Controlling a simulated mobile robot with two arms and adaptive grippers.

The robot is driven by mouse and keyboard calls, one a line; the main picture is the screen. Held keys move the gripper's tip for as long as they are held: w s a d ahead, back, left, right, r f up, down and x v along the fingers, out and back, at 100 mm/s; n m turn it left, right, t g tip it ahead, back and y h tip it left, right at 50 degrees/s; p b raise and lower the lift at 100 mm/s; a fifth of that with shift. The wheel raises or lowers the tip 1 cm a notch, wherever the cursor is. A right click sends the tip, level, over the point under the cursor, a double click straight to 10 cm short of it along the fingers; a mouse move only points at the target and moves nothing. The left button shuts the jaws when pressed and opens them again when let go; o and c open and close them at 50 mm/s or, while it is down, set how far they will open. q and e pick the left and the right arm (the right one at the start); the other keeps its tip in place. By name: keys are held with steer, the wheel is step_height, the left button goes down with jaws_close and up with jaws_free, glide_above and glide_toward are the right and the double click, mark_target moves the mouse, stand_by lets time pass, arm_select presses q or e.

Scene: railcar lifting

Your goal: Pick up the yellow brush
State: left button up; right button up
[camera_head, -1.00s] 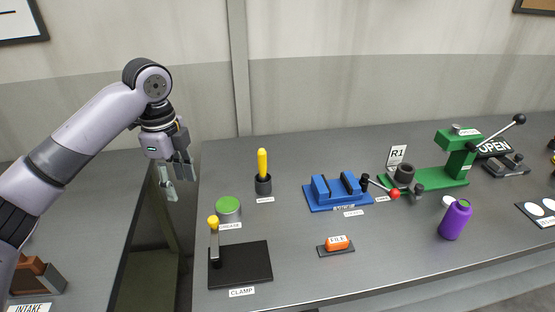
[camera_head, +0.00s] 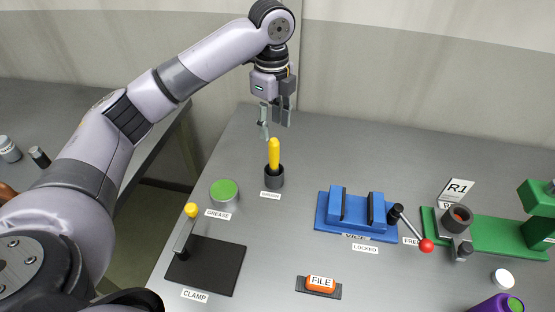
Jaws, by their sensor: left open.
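The yellow brush (camera_head: 274,153) stands upright in a dark round holder (camera_head: 274,178) on the grey bench, with a small label in front of it. Only its yellow handle shows; its lower end is hidden in the holder. My left gripper (camera_head: 271,131) points down just above the top of the handle in the picture, its fingers apart and empty. I cannot tell how far apart in depth they are. My right gripper is not in view.
A green-topped grease tin (camera_head: 224,192) and a black clamp plate (camera_head: 207,267) with a yellow-knobbed lever are at left. A blue vice (camera_head: 356,212), orange file block (camera_head: 320,284) and green press (camera_head: 490,233) stand right. A gap separates the left bench.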

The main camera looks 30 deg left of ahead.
mark_target(274, 159)
arm_select(q)
steer(key=f, duration=0.2)
steer(key=f+p, duration=0.1)
steer(key=f, duration=0.5)
steer(key=shift+w+d+f, duration=0.15)
steer(key=shift+w, duration=0.2)
steer(key=shift+f+p, duration=0.2)
steer(key=shift+p, duration=0.1)
steer(key=f, duration=0.1)
steer(key=f+p, duration=0.1)
steer(key=f, duration=0.2)
steer(key=shift+w+a+f+p, duration=0.2)
steer(key=shift+a+p, duration=0.1)
steer(key=shift+f, duration=0.2)
steer(key=c, duration=0.5)
jaws_close()
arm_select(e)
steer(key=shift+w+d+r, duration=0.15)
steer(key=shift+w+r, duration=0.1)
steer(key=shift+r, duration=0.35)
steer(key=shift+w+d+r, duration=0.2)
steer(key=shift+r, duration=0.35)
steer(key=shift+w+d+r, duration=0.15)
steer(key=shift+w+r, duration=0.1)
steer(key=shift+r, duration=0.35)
